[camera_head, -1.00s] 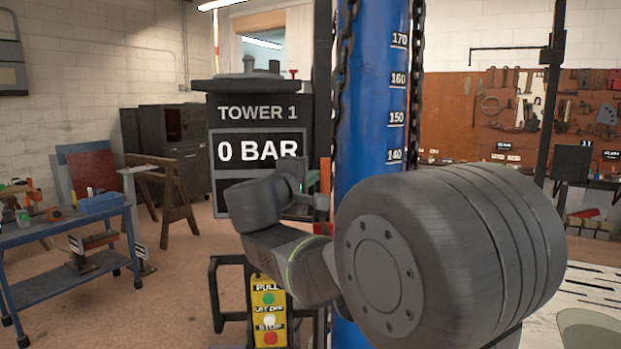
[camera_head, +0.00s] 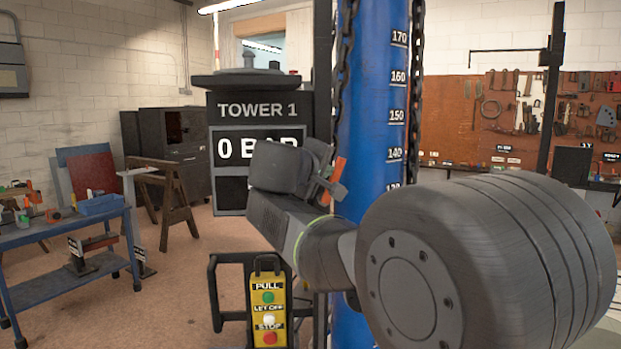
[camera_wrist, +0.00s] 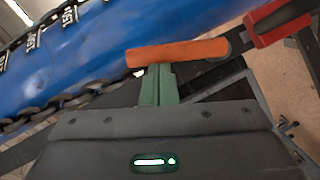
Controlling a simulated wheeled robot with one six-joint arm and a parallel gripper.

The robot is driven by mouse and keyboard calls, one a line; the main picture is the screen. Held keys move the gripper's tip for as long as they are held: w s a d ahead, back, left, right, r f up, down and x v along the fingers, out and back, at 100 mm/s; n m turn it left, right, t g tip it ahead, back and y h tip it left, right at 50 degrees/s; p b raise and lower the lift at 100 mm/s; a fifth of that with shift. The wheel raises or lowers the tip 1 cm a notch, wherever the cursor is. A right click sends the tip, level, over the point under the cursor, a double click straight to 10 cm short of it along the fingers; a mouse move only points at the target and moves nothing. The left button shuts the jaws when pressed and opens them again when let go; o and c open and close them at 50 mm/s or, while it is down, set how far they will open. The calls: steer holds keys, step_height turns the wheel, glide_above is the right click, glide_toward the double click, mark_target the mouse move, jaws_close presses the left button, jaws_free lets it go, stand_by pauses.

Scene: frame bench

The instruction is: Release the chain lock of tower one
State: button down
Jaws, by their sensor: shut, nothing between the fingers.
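The blue tower column (camera_head: 372,130) carries a centimetre scale and has dark chains beside it (camera_head: 345,60). A sign on its left reads TOWER 1 (camera_head: 257,111). My gripper (camera_head: 333,189) is at the column's left edge. In the wrist view my greenish fingers (camera_wrist: 157,80) are shut, with an orange bar-shaped grip (camera_wrist: 178,52) across their tips. I cannot tell whether they touch it. The orange piece also shows in the head view (camera_head: 337,178). A red grip (camera_wrist: 279,26) on a dark bar lies at the upper right of the wrist view. The lock mechanism itself is not clearly visible.
A yellow control box (camera_head: 268,310) with PULL, LET OFF and STOP buttons hangs below my arm. A blue-framed workbench (camera_head: 70,225) and a wooden trestle (camera_head: 165,190) stand left. A tool board (camera_head: 490,125) is behind. Open floor lies between bench and tower.

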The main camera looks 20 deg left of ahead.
steer(key=shift+w+d+m+g+y, duration=0.2)
steer(key=shift+w+d+m+g, duration=0.15)
steer(key=shift+d+m, duration=0.1)
steer(key=shift+w+d+m+g+y, duration=0.2)
steer(key=shift+d+m+g, duration=0.15)
steer(key=shift+d+m, duration=0.1)
steer(key=shift+w+d+f+m+g+y, duration=0.3)
steer(key=shift+w+d+m, duration=0.1)
steer(key=shift+d, duration=0.15)
steer(key=shift+w+d+f+m+g+y, duration=0.3)
steer(key=shift+d+m, duration=0.1)
steer(key=shift+d, duration=0.1)
